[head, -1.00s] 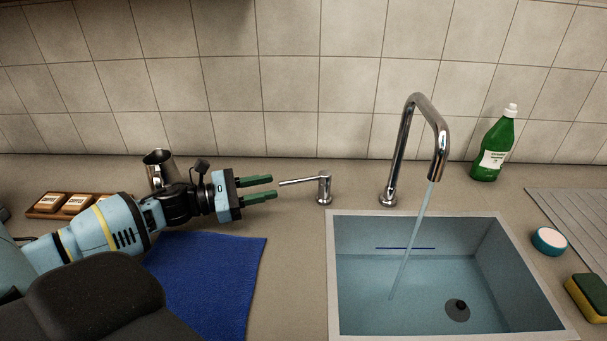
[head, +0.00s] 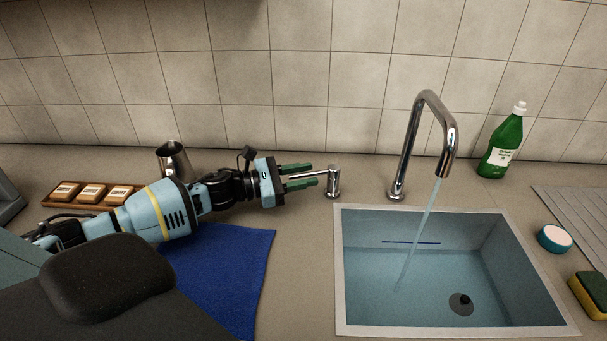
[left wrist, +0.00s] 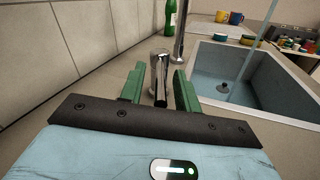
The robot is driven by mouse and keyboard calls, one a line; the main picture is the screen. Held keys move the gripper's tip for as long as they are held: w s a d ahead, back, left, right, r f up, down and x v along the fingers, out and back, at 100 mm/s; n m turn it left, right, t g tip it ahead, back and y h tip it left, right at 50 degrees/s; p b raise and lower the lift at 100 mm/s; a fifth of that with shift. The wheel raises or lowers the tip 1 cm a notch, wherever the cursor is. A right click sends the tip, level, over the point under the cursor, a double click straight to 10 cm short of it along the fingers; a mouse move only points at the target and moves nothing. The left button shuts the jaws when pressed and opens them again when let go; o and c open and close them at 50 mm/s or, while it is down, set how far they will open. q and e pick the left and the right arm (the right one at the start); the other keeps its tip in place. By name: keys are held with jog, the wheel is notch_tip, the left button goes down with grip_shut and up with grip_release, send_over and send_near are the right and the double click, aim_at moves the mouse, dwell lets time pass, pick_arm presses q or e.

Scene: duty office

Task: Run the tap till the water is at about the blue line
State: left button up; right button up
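The chrome tap (head: 411,140) is running, and a thin stream of water (head: 417,235) falls into the sink (head: 338,270). The blue line (head: 411,242) is on the sink's back wall. The water surface is hard to make out; it seems a little below the line. The tap's lever (head: 333,182) stands left of the spout, its handle pointing left. My left gripper (head: 315,174) is open with its green fingers on either side of the handle. In the left wrist view the lever (left wrist: 159,80) stands between the fingers, with gaps showing. My right gripper is out of view.
A green bottle (head: 502,145) stands behind the sink's right side. A round blue tub (head: 554,238) and a sponge (head: 590,295) lie to the right. A blue cloth (head: 235,270) lies below my left arm. A metal jug (head: 174,160) and a wooden tray (head: 50,202) are behind it.

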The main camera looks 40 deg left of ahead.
pick_arm(q)
jog(key=shift+w+d, duration=0.15)
grip_shut()
dwell(0.6)
